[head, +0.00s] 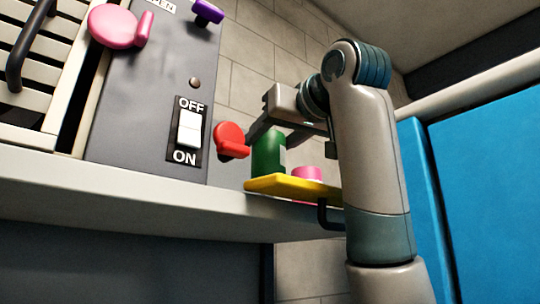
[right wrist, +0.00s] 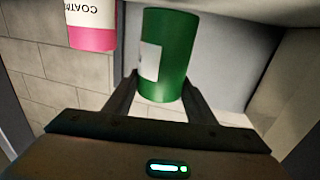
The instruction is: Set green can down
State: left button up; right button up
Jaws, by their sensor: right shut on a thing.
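The green can (head: 268,157) is upright at the yellow tray (head: 262,186), in the middle of the head view. Its base is at or just above the tray; I cannot tell whether it touches. My right gripper (head: 256,138) reaches in from the right and is shut on the can. In the right wrist view the green can (right wrist: 172,55), with a pale label, stands between the two fingers of my right gripper (right wrist: 160,92). My left gripper is not in view.
A pink thing (head: 307,173) is on the tray beside the can. A pink-and-white can (right wrist: 91,25) shows in the right wrist view. A red knob (head: 230,140) and an OFF/ON switch (head: 189,130) are left of the gripper. A blue panel (head: 485,190) stands at right.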

aim_at(277, 151)
jog(key=shift+w+f, duration=0.1)
jog(key=shift+f, duration=1.5)
